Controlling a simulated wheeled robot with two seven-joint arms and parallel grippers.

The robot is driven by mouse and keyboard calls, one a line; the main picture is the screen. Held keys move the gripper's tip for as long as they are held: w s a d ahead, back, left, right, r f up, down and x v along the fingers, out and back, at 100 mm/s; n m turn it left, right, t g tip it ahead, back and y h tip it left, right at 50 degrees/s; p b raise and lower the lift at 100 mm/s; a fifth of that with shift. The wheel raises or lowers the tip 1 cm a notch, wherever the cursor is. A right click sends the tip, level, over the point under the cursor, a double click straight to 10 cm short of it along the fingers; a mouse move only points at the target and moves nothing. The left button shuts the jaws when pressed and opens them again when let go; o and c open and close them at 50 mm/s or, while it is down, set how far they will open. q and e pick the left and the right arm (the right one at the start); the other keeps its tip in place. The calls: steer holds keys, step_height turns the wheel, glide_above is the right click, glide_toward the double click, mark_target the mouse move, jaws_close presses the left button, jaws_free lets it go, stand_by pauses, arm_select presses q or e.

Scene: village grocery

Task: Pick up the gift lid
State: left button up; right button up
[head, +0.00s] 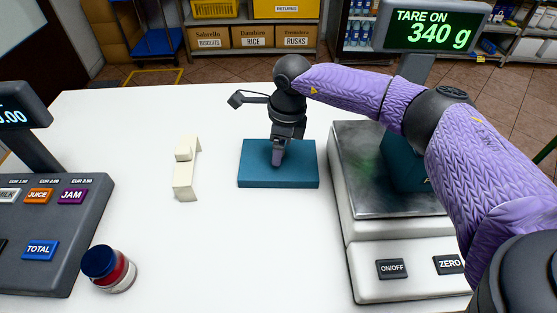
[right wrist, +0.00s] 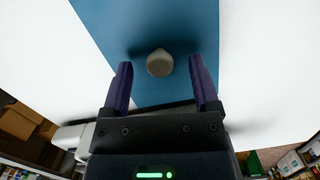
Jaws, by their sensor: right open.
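The gift lid (head: 252,175) is a flat teal-blue slab lying on the white counter, left of the scale. In the right wrist view the lid (right wrist: 165,25) has a round grey-beige knob (right wrist: 159,64). My right gripper (head: 277,158) points down over the lid's middle. Its two purple fingers (right wrist: 160,66) are open, with the knob showing between their tips; I cannot tell whether they touch it. A teal box (head: 398,160) stands on the scale, partly behind my right arm. My left gripper is not in view.
The scale (head: 365,215) stands right of the lid; its display (head: 435,27) reads 340 g. A cream-coloured object (head: 186,170) lies left of the lid. A register (head: 45,235) and a blue-topped jar (head: 108,268) are at the left. The counter in front of the lid is clear.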

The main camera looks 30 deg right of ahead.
jaws_close()
steer(key=shift+r, duration=0.1)
